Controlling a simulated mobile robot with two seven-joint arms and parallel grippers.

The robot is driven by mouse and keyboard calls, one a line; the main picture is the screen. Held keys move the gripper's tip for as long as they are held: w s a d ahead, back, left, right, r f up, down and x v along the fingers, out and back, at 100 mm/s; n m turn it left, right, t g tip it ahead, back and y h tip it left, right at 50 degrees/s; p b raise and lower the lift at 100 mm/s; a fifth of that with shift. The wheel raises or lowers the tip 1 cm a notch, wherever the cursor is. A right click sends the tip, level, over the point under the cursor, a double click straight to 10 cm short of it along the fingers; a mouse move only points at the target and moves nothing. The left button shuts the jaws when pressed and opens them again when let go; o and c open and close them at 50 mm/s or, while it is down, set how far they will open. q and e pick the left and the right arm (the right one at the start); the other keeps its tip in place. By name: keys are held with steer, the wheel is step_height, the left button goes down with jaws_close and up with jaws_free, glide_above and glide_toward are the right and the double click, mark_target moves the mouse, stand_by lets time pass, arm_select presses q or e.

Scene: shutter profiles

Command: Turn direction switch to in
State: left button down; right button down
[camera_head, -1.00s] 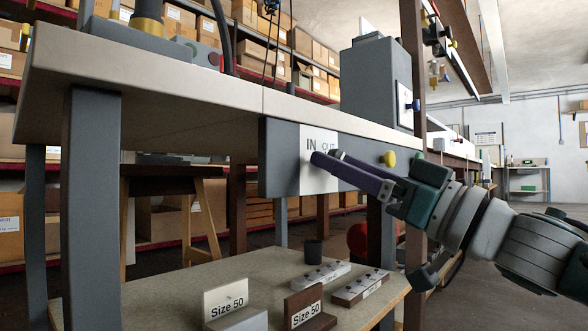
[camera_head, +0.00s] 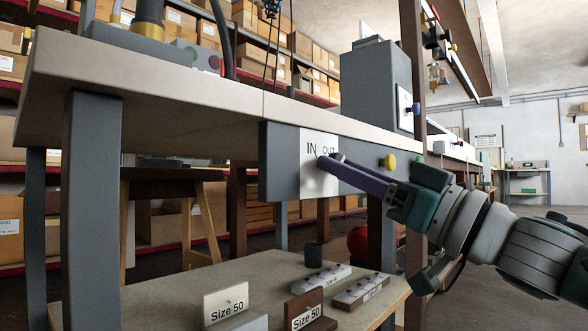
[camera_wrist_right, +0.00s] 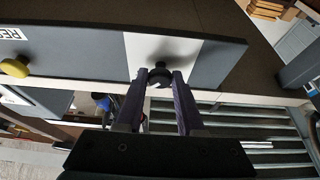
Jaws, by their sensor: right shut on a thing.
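The direction switch is a dark round knob (camera_wrist_right: 160,76) on a white label plate (camera_head: 309,180) marked IN and OUT, on the grey panel (camera_head: 281,160) under the table edge. In the head view my right gripper (camera_head: 326,163) covers the knob, its purple fingers reaching the white plate from the right. In the right wrist view the two fingertips of the right gripper (camera_wrist_right: 160,77) sit on either side of the knob and are shut on it. The knob's pointer direction cannot be made out. My left gripper is not in view.
A yellow knob (camera_head: 388,161) sits on the same panel, just above the right arm. The table top (camera_head: 200,95) overhangs the panel. Below, a lower shelf (camera_head: 260,280) holds Size 50 signs (camera_head: 226,301) and small blocks (camera_head: 327,279).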

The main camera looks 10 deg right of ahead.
steer(key=shift+n, duration=0.4)
steer(key=shift+w+d+r+n+g+y+p, duration=0.25)
steer(key=shift+n+g+p, duration=0.9)
steer(key=shift+n, duration=2.45)
steer(key=shift+s+a+r+n+g+y+p, duration=0.1)
steer(key=shift+n+g+y+p, duration=0.35)
steer(key=shift+n+g, duration=2.2)
steer(key=shift+w+d+r+n+g+y+p, duration=0.15)
steer(key=shift+n+g+p, duration=0.55)
steer(key=shift+n, duration=3.85)
steer(key=shift+f, duration=0.1)
steer(key=c, duration=0.5)
jaws_free()
steer(key=shift+c, duration=0.2)
